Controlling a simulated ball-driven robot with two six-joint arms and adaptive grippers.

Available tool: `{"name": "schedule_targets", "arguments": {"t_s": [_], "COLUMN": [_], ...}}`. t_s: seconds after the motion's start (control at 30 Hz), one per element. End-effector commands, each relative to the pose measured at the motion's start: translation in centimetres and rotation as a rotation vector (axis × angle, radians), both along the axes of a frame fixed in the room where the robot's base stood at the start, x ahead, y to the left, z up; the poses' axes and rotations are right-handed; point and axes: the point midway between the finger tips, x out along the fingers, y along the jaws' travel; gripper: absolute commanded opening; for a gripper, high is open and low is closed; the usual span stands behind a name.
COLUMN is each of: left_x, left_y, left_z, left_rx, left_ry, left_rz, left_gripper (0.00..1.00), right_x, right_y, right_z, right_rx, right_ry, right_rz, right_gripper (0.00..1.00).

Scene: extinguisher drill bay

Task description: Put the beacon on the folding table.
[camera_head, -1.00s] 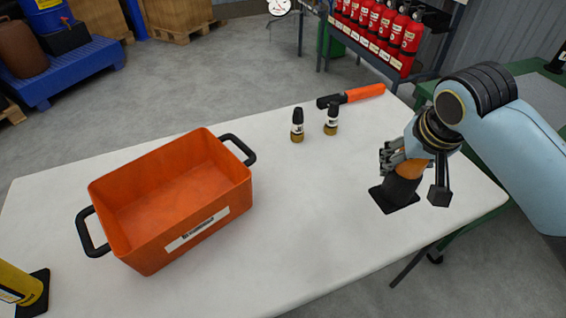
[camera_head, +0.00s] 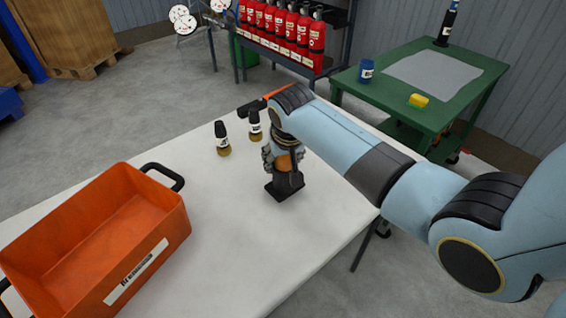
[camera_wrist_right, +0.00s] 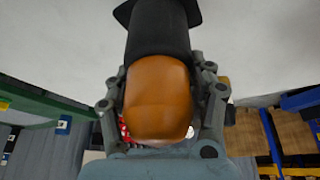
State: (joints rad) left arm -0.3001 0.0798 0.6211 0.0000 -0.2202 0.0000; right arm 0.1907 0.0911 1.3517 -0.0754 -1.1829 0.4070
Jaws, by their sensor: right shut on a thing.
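The beacon has an orange dome and a black body on a flat black base (camera_head: 285,189). It stands upright at the white folding table (camera_head: 215,235), on its right part, with no clear gap under the base. My right gripper (camera_head: 284,160) is shut around the orange dome, and its fingers partly hide it. In the right wrist view the orange dome (camera_wrist_right: 160,98) sits between the fingers, with the black body reaching away toward a pale surface. My left gripper is not in view.
An orange crate (camera_head: 150,222) with black handles stands on the left of the table. A green table (camera_head: 385,95) stands behind right. The tabletop's front right is clear.

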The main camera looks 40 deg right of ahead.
Motion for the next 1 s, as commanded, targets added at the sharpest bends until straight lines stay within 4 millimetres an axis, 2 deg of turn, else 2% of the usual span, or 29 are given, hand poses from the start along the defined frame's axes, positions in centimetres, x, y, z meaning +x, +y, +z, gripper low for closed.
{"name": "schedule_targets", "arguments": {"t_s": [0.1, 0.47, 0.5, 0.67, 1.0], "left_x": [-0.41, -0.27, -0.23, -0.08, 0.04], "left_y": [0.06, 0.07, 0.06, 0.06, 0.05], "left_z": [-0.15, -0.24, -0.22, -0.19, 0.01], "left_rx": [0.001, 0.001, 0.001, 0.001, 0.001], "left_ry": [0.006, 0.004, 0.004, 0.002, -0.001], "left_rz": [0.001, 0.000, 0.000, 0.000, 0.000], "left_gripper": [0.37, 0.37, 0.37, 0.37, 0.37], "right_x": [0.12, 0.08, 0.01, 0.01, -0.02], "right_y": [0.01, 0.00, 0.00, 0.00, 0.03], "right_z": [-1.06, -1.45, -1.50, -1.47, -0.94], "right_rx": [0.000, 0.000, -0.001, -0.001, 0.000], "right_ry": [-0.003, -0.003, -0.002, -0.002, -0.003], "right_rz": [-0.001, 0.000, 0.000, 0.000, 0.000], "right_gripper": [0.00, 0.00, 0.59, 0.79, 0.79]}}
